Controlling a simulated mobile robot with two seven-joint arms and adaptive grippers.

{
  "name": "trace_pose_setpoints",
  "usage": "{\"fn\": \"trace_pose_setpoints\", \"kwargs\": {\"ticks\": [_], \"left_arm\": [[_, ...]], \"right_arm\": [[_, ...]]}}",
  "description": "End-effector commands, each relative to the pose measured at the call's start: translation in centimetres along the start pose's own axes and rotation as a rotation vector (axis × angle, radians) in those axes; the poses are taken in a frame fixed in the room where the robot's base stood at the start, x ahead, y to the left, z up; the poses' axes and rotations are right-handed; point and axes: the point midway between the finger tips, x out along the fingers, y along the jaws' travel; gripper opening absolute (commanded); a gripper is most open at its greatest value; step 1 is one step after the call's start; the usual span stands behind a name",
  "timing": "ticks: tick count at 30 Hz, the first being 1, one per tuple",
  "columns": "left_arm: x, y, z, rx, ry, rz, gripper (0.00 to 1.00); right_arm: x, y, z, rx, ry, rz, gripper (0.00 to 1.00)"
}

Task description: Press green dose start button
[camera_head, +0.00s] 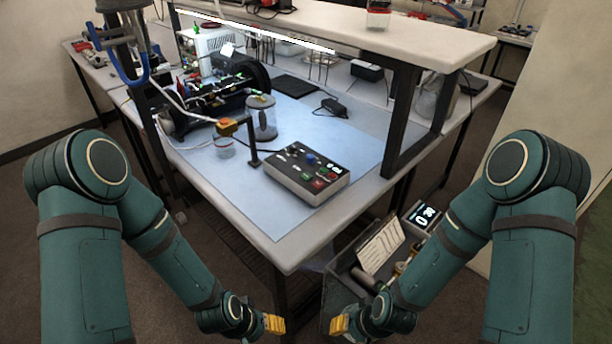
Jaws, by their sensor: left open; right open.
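A grey control box (307,174) with a dark top panel lies on the blue mat near the table's front corner. My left gripper (275,324) is low in front of the table, below the tabletop and apart from the box. My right gripper (338,324) is at a similar height to its right, also apart from the box. Both are open and empty.
A sealed clear cylinder (262,119) and a black post (252,146) stand behind the box. Machinery (212,95) fills the table's left side. A raised shelf (400,38) with dark legs stands to the right. A grey bin (345,265) with items sits below the table edge.

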Motion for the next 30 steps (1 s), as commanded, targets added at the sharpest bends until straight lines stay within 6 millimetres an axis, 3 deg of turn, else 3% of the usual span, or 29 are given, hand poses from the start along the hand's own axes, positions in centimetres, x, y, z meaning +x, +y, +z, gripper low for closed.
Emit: {"fn": "trace_pose_setpoints", "kwargs": {"ticks": [1,5,6,30], "left_arm": [[0.00,0.00,0.00,0.000,0.000,0.000,0.51],[0.00,0.00,0.00,0.000,0.000,0.000,0.05],[0.00,0.00,0.00,0.000,0.000,0.000,0.00],[0.00,0.00,0.00,0.000,0.000,0.000,0.00]], "right_arm": [[0.00,0.00,0.00,0.000,0.000,0.000,0.45],[0.00,0.00,0.00,0.000,0.000,0.000,0.45],[0.00,0.00,0.00,0.000,0.000,0.000,0.45],[0.00,0.00,0.00,0.000,0.000,0.000,0.45]]}}
